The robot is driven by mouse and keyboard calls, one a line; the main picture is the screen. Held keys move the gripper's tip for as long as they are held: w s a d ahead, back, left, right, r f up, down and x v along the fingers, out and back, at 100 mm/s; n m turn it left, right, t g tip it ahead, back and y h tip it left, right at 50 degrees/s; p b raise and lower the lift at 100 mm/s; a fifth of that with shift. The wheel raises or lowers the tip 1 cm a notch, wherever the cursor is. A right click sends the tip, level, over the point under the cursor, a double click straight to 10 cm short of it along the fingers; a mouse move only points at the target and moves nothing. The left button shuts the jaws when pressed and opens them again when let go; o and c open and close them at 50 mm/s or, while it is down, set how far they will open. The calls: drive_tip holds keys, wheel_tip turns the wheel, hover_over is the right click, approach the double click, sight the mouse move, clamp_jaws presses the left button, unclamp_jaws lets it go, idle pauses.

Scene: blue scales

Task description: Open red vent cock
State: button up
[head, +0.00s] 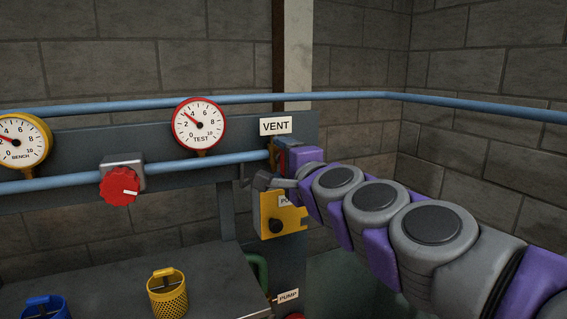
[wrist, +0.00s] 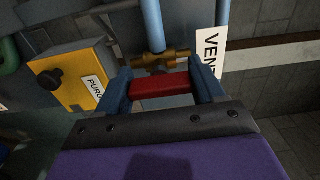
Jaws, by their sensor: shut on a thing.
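The red vent cock handle (wrist: 160,87) lies between the two blue fingers of my gripper (wrist: 160,90) in the wrist view. The gripper is shut on it. A brass valve body (wrist: 155,58) sits just beyond the handle, on the blue pipe (wrist: 153,25). In the head view my gripper (head: 281,158) is at the right end of the pipe, below the VENT sign (head: 275,126), and my arm hides most of the cock. The handle lies across the line of the pipe in the wrist view.
A yellow box (head: 280,213) with a black knob hangs just below my gripper. A red knob (head: 120,186) and the red-rimmed TEST gauge (head: 199,125) are to the left. A bench (head: 215,270) carries a yellow basket (head: 168,295) and a blue one (head: 43,308).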

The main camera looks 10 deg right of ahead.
drive_tip(key=shift+a+f, duration=0.15)
drive_tip(key=shift+f, duration=0.1)
drive_tip(key=o, duration=0.6)
drive_tip(key=shift+o, duration=2.1)
drive_tip(key=shift+r, duration=0.1)
drive_tip(key=shift+s, duration=0.15)
drive_tip(key=s+d+b, duration=0.1)
drive_tip(key=s, duration=0.4)
drive_tip(key=s+d, duration=0.1)
drive_tip(key=s, duration=0.5)
drive_tip(key=s+d+b, duration=0.1)
drive_tip(key=s, duration=0.5)
drive_tip(key=shift+d+b, duration=0.2)
drive_tip(key=shift+b, duration=0.1)
